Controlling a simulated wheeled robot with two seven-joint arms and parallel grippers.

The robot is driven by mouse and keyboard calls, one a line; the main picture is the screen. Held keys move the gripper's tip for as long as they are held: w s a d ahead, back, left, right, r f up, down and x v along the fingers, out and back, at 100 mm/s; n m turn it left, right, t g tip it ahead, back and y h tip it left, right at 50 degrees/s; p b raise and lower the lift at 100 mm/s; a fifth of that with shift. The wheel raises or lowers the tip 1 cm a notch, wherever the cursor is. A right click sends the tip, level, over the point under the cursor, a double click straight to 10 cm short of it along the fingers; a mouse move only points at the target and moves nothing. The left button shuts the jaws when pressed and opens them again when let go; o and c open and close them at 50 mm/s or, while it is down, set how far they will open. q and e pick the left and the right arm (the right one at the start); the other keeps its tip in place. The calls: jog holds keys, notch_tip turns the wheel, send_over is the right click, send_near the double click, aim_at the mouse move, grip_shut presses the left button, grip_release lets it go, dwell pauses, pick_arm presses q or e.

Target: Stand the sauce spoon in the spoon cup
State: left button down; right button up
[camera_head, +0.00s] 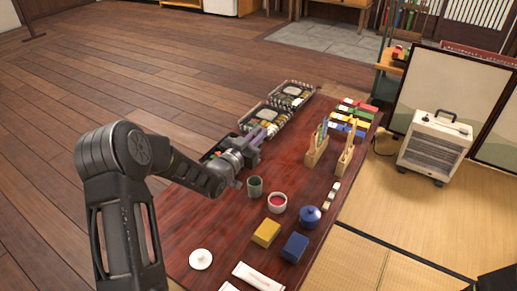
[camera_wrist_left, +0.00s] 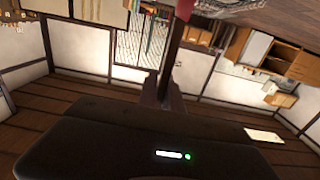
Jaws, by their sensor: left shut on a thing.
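My left gripper (camera_head: 257,138) is above the table's left side, beyond the grey-green cup, with its purple fingers pointing away. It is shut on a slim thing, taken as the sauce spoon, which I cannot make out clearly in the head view. In the left wrist view a dark, narrow shape (camera_wrist_left: 174,55) rises from the gripper; I cannot tell finger from spoon there. The grey-green cup (camera_head: 255,187), likely the spoon cup, stands upright on the table, nearer than the gripper and apart from it. Beside it is a white cup of red sauce (camera_head: 277,203). My right gripper is not in view.
The dark red table (camera_head: 190,228) holds a blue lidded pot (camera_head: 310,216), yellow block (camera_head: 265,232), blue block (camera_head: 295,247) and white lid (camera_head: 201,259). Wooden holders (camera_head: 316,152) stand at the right. Lunch boxes (camera_head: 265,122) line the far left edge, one partly behind my arm.

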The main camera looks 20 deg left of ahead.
pick_arm(q)
jog(key=shift+f, duration=0.15)
dwell(0.3)
notch_tip(320, 180, down, 11)
jog(key=b, duration=0.7)
jog(key=shift+b, duration=0.3)
jog(key=shift+f, duration=0.1)
jog(key=c, duration=1.4)
grip_release()
jog(key=shift+c, duration=0.2)
